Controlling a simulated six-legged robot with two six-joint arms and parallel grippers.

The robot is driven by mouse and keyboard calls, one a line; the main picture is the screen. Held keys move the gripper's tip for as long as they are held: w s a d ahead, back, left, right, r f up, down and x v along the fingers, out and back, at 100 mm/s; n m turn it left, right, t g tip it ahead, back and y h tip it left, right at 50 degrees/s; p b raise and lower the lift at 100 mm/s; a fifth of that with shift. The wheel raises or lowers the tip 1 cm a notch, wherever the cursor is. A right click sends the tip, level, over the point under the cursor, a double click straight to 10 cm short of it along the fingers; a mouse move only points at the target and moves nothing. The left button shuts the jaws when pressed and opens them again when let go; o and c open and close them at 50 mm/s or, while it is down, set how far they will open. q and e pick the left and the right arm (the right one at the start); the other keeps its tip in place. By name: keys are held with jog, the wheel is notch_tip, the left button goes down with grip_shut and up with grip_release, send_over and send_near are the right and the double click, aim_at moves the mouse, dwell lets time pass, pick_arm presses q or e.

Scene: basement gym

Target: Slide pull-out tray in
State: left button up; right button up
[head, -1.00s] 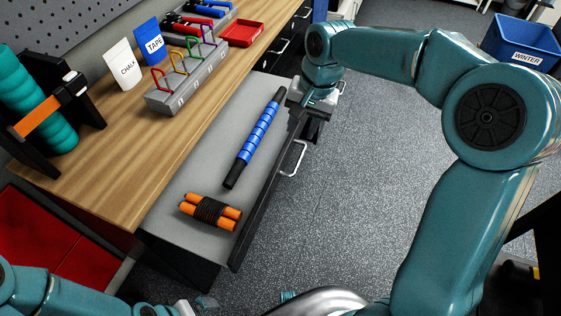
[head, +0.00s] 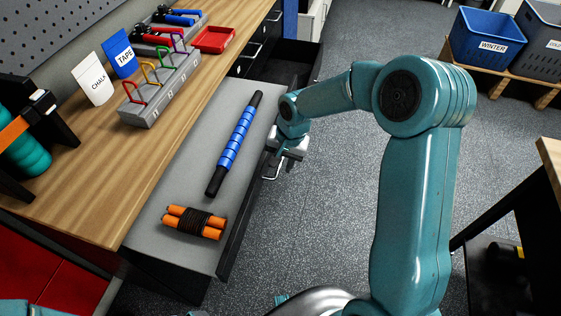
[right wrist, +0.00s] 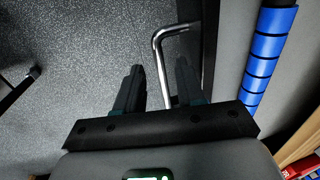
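The pull-out tray (head: 165,243) is a grey panel with a dark front edge, sticking out from under the wooden bench top. Its bright metal bar handle (head: 270,171) is on the front edge; it also shows in the right wrist view (right wrist: 160,50). My right gripper (head: 283,160) is at the handle. In the right wrist view its fingers (right wrist: 160,72) are apart, with the handle bar between them and nearer the right finger. A blue and black roller stick (head: 234,144) and orange-handled jump rope (head: 195,222) lie on the tray. My left gripper is out of view.
The wooden bench (head: 100,185) carries a grey rack (head: 163,95) with coloured hooks, chalk and tape pouches and a red tray (head: 214,40). A dark open drawer (head: 292,75) is beyond the pull-out tray. The floor (head: 310,215) beside it is clear. Blue WINTER bin (head: 487,38) stands back right.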

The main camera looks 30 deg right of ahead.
jog(key=shift+w+a+f, duration=0.1)
jog(key=shift+f, duration=0.3)
grip_shut()
